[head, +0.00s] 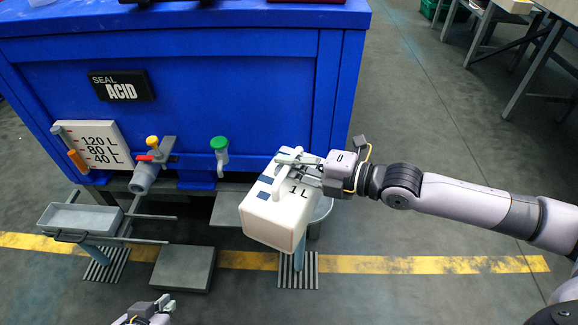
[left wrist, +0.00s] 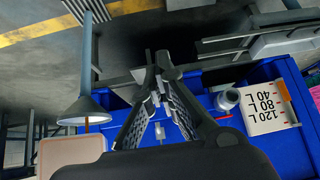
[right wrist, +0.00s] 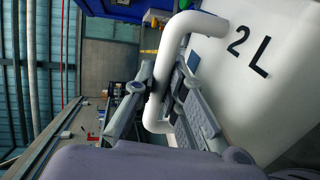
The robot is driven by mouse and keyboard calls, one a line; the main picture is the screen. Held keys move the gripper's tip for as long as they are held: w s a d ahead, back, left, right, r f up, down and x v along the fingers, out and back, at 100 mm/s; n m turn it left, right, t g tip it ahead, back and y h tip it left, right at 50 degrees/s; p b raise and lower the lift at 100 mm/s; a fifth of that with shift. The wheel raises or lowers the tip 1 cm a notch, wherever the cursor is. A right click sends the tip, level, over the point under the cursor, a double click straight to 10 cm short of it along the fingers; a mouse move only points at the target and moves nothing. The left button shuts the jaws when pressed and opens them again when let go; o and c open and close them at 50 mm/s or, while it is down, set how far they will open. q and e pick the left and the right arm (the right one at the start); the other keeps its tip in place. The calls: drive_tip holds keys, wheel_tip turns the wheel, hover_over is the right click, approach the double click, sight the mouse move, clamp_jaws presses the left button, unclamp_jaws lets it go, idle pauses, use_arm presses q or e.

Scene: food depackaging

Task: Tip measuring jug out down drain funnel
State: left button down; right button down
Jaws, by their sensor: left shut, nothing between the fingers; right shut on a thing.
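The white measuring jug (head: 272,218), marked "1 L", is tipped over, with its handle (head: 280,180) uppermost. My right gripper (head: 290,172) is shut on that handle. In the right wrist view the handle (right wrist: 188,25) passes between the fingers beside a "2 L" mark. The drain funnel (head: 323,208) is mostly hidden below the jug. The left wrist view shows its grey cone (left wrist: 85,108) close to the jug (left wrist: 68,152), with a thin orange streak (left wrist: 87,126) between them. My left gripper (head: 160,306) is shut and empty at the bottom edge.
A blue tank (head: 200,60) labelled "ACID" stands behind, with a level plate (head: 95,145), a grey spout (head: 145,180) and a green-capped valve (head: 220,155). A grey tray (head: 80,218) is at left. A dark block (head: 183,268) lies on the floor. Open floor lies right.

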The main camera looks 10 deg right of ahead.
drive_tip(key=shift+w+b, duration=0.15)
drive_tip(key=shift+b, duration=0.35)
drive_tip(key=shift+r, duration=0.1)
drive_tip(key=shift+w+d+b, duration=0.15)
drive_tip(key=shift+b, duration=0.45)
drive_tip(key=shift+w+d+m+b, duration=0.15)
drive_tip(key=shift+m+b, duration=0.15)
drive_tip(key=shift+b, duration=0.2)
drive_tip(key=shift+d+b, duration=0.1)
drive_tip(key=shift+b, duration=0.2)
use_arm(q)
drive_tip(key=w+d+r+t+h, duration=0.1)
drive_tip(key=w+d+r+t, duration=0.1)
drive_tip(key=w+r+t, duration=0.3)
drive_tip(key=w+d+r+t+h, duration=0.2)
drive_tip(key=w+r+t, duration=0.3)
drive_tip(key=r, duration=0.5)
drive_tip(key=shift+d+r+m+t, duration=0.3)
drive_tip(key=shift+d+r+t, duration=0.1)
drive_tip(key=shift+d+t, duration=0.1)
idle(0.3)
